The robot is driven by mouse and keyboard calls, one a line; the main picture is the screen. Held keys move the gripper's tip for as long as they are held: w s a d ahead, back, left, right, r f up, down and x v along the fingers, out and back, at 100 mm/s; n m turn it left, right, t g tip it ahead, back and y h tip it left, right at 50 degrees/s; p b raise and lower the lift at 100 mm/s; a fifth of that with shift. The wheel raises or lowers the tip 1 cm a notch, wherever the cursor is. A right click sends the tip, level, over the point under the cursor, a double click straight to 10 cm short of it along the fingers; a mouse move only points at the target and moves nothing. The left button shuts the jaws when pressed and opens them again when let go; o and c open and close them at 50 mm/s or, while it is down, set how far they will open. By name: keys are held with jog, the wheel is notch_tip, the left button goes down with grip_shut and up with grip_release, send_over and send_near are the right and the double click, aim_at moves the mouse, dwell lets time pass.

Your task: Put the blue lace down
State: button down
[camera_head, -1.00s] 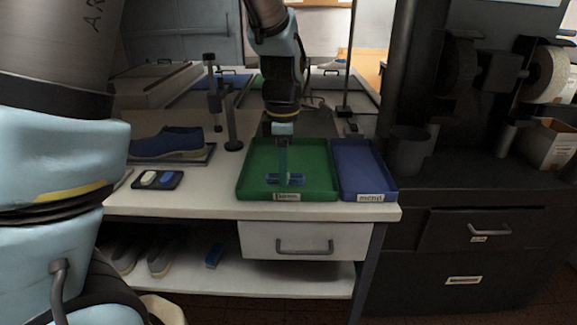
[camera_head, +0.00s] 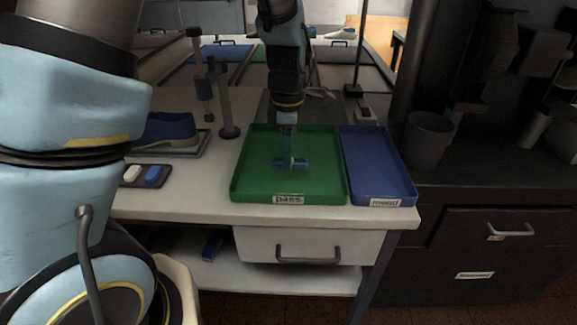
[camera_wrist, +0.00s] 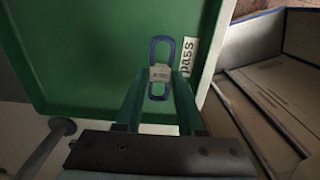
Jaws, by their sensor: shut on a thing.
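The blue lace (camera_head: 279,163) is held over the green tray (camera_head: 248,190), which is labelled "pass". In the wrist view the lace (camera_wrist: 153,52) is a blue loop with a pale band (camera_wrist: 159,73) round its middle. My gripper (camera_head: 290,160) points down inside the tray's outline, and its fingers (camera_wrist: 159,86) are shut on the lace at the band. I cannot tell whether the lace touches the tray floor. No other thing shows in the tray.
A blue tray (camera_head: 376,170) labelled "mend" stands close to the right of the green one. To the left are a blue shoe (camera_head: 168,131), a small dark holder (camera_head: 138,183) with a white and a blue piece, and a grey post (camera_head: 228,105). A dark bin (camera_head: 427,140) is at the right.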

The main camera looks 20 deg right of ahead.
aim_at(288, 183)
jog(key=shift+f+p, duration=0.4)
jog(key=shift+f, duration=2.35)
jog(key=shift+f, duration=0.15)
jog(key=c, duration=0.5)
grip_release()
